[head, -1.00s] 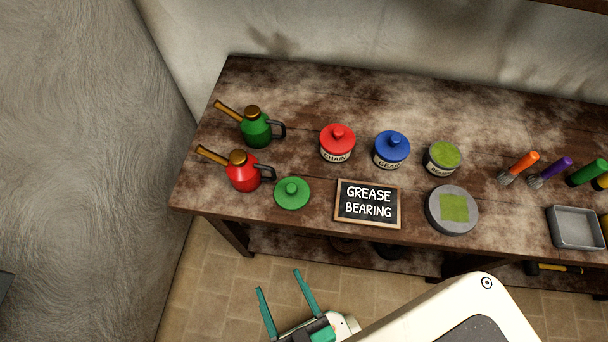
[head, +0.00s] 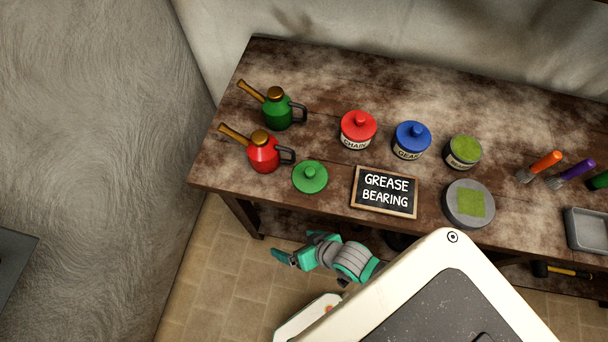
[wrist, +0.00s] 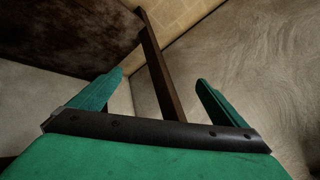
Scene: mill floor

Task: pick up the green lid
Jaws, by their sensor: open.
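The green lid (head: 310,177) is a round disc with a small knob. It lies flat on the workbench (head: 330,215) near the front edge, right of the red oil can (head: 263,152) and left of the chalkboard sign. My gripper (head: 279,256) is in front of the bench, nearer than the lid and apart from it. In the wrist view my gripper (wrist: 160,92) shows two teal fingers spread apart with nothing between them. The lid is not in the wrist view.
A green oil can (head: 277,110) stands behind the red one. The chalkboard sign (head: 385,192) reads "GREASE BEARING". Red (head: 358,128), blue (head: 411,138) and green-topped (head: 463,151) jars stand behind it. A grey round tin (head: 468,204) sits to the right. A bench leg (wrist: 163,70) crosses the wrist view.

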